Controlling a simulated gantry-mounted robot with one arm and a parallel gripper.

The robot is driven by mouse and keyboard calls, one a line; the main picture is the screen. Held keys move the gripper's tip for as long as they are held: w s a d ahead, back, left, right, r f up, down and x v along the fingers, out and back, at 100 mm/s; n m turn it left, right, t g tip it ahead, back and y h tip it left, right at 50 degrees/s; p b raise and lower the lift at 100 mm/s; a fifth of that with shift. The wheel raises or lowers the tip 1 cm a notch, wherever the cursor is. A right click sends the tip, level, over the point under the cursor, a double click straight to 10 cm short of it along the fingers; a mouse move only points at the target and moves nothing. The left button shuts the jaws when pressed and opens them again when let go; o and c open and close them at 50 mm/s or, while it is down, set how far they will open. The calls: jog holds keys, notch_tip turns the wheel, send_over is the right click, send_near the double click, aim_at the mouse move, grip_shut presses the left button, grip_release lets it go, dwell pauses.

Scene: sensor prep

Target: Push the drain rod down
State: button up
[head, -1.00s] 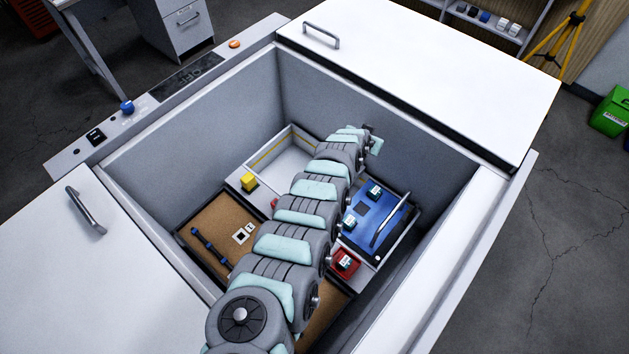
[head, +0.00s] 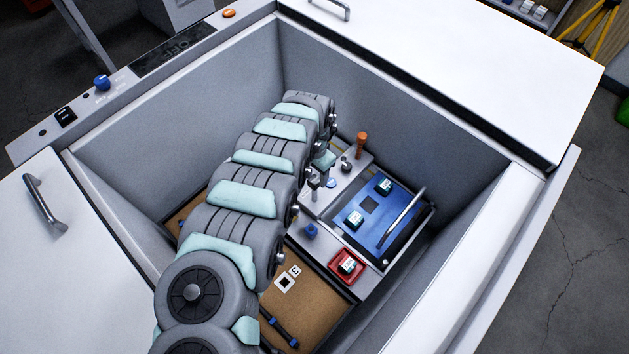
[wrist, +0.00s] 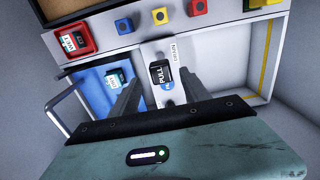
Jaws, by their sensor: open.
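A black rod top marked PULL (wrist: 160,73) stands on the pale panel in the wrist view, with a blue label at its base; I take it to be the drain rod. My gripper (wrist: 160,82) is open, pointing down, with one finger on each side of the rod top in the picture. No contact shows, and the height of the fingers relative to the rod is unclear. In the head view my gripper (head: 318,184) hangs over the panel's left part, partly behind my arm. There I cannot separate the rod from the fingers.
A blue panel with a handle (head: 378,218) lies to the right. A red box (head: 347,266) and blue knob (head: 312,231) are in front. Tall sink-like walls (head: 420,135) enclose everything.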

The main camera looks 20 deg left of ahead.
aim_at(315, 180)
notch_tip(315, 180, down, 4)
jog(key=shift+f+b, duration=0.2)
jog(key=shift+b, duration=0.35)
jog(key=shift+w, duration=0.1)
grip_shut()
dwell(1.1)
